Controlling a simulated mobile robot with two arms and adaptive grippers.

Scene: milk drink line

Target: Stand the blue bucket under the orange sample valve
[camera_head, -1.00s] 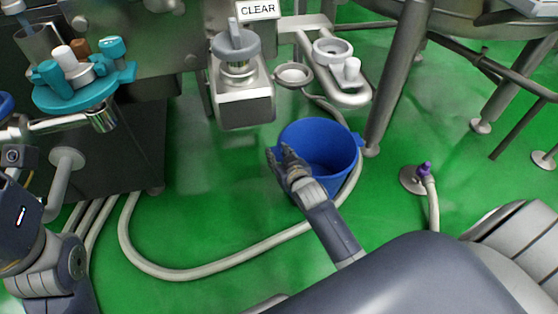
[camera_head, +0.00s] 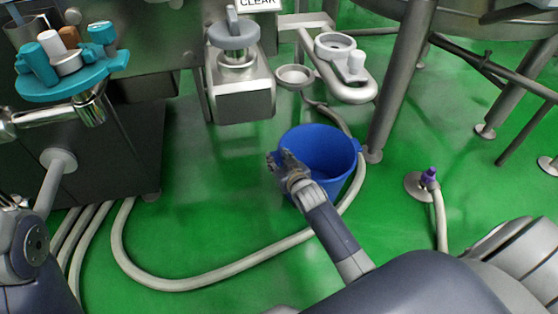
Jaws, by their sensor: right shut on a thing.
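The blue bucket (camera_head: 328,146) is upright and open at the top, right of the middle of the head view. My right gripper (camera_head: 283,164) is shut on the left side of its rim. The bucket's lower part is partly hidden by the gripper and my forearm. I cannot tell whether its base touches the floor. No orange sample valve can be made out in this view. My left arm shows only as links at the lower left edge, and its gripper is out of view.
A beige hose (camera_head: 190,282) loops over the green floor around the bucket. A steel leg (camera_head: 396,92) stands close to its right. A steel box with a grey knob (camera_head: 233,36) and a bracket with a small cup (camera_head: 295,76) overhang behind. A purple-capped floor fitting (camera_head: 429,177) lies right.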

